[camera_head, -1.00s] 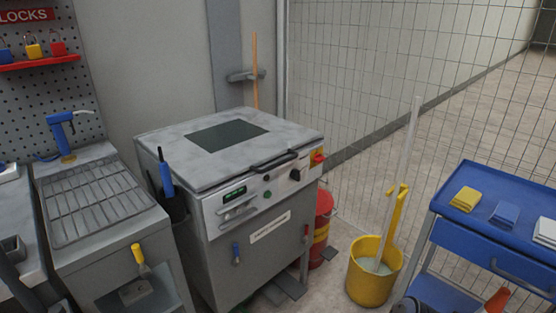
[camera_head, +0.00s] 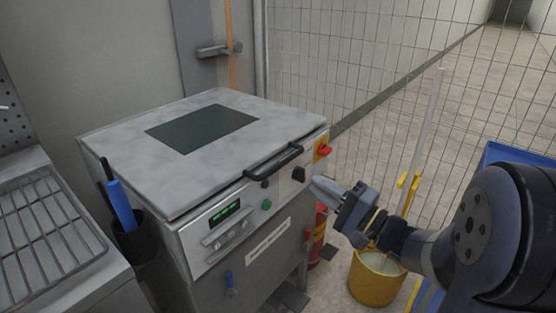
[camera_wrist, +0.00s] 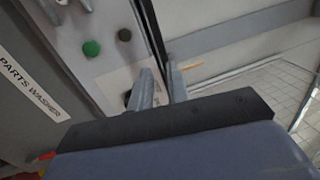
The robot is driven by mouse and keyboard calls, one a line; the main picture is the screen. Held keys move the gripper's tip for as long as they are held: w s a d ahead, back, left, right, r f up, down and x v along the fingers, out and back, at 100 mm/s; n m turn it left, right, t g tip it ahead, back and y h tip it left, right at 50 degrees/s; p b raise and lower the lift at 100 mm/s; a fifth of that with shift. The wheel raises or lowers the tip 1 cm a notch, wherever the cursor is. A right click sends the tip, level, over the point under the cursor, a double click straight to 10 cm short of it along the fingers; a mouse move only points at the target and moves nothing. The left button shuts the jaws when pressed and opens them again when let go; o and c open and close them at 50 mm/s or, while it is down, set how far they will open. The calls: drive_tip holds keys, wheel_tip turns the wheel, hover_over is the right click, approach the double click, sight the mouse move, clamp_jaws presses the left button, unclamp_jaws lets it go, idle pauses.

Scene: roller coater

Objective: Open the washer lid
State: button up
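The parts washer (camera_head: 205,245) stands in the middle of the head view. Its grey lid (camera_head: 270,115), with a dark rectangular panel on top, lies flat and shut. A black bar handle (camera_head: 272,162) is on the lid's front edge. My gripper (camera_head: 318,186) is in front of the washer's right side, right of and below the handle, near the black knob (camera_head: 299,175). In the wrist view, my gripper (camera_wrist: 161,76) shows two fingers a little apart with nothing visible between them. The dark handle (camera_wrist: 151,25) runs just beyond the fingertips there, apparently untouched.
A green button (camera_head: 266,205) and a red-and-yellow switch (camera_head: 322,149) are on the washer's front. A yellow bucket (camera_head: 375,285) with a pole stands behind my arm. A blue cart (camera_head: 505,156) is at right. A holder (camera_head: 138,260) with a blue-handled tool is at the left corner.

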sight(283, 163)
drive_tip(key=x, duration=1)
drive_tip(key=shift+w+a+r, duration=0.15)
drive_tip(key=shift+w+a, duration=0.1)
drive_tip(key=shift+c, duration=0.4)
clamp_jaws()
